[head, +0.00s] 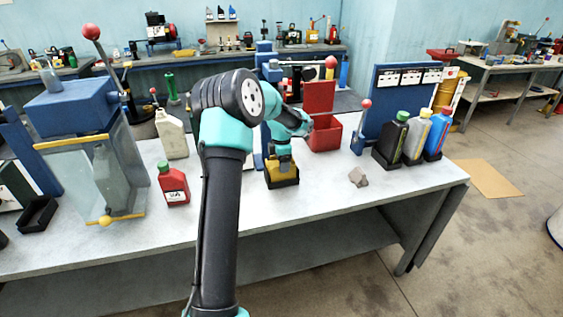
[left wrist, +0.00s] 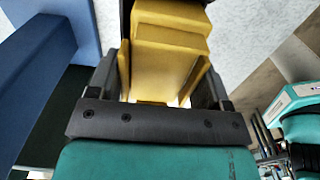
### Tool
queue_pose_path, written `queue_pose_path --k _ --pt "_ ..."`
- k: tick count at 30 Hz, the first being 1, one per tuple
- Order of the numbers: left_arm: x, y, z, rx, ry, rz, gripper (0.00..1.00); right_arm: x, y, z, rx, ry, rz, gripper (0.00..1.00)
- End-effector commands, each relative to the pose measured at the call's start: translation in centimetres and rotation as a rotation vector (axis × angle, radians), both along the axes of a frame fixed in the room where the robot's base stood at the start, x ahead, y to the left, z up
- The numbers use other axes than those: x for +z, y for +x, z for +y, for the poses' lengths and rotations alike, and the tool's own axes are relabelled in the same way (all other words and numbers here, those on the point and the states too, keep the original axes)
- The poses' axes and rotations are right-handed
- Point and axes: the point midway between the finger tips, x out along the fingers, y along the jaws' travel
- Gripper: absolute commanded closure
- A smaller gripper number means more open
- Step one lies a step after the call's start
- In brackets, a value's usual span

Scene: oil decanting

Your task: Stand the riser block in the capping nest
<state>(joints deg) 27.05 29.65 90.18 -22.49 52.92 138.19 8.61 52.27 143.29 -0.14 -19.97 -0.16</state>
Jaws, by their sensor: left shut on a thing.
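The yellow riser block (head: 283,168) is at the front middle of the workbench. It also fills the middle of the left wrist view (left wrist: 168,55). My left gripper (head: 282,155) comes down on it from above and is shut on it. A low black nest (head: 284,183) shows around the block's lower part in the head view. The block looks roughly upright, with its foot at or inside the nest's rim; I cannot tell whether it touches the nest floor. My right gripper does not show in the head view.
A red bottle (head: 173,185) and a pale jug (head: 172,135) stand left of the nest. A red bin (head: 325,134) stands behind it. The bench front is clear.

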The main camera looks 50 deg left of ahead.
Motion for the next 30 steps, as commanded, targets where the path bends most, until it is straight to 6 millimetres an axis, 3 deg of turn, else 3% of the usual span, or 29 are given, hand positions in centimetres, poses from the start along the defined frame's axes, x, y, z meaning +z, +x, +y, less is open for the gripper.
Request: queue_pose_path --k 9,10,18,30 --pt "-0.47 0.01 0.03 0.0 0.001 0.0 0.61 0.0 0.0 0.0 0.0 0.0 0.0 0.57" --pt "-0.46 0.02 0.04 0.0 0.001 0.0 0.26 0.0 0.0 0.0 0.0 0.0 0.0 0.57" --pt "-0.47 0.01 0.02 0.0 0.0 0.0 0.0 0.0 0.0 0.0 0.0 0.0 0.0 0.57" --pt "0.19 0.01 0.0 0.0 0.0 0.0 0.0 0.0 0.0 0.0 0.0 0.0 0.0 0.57"
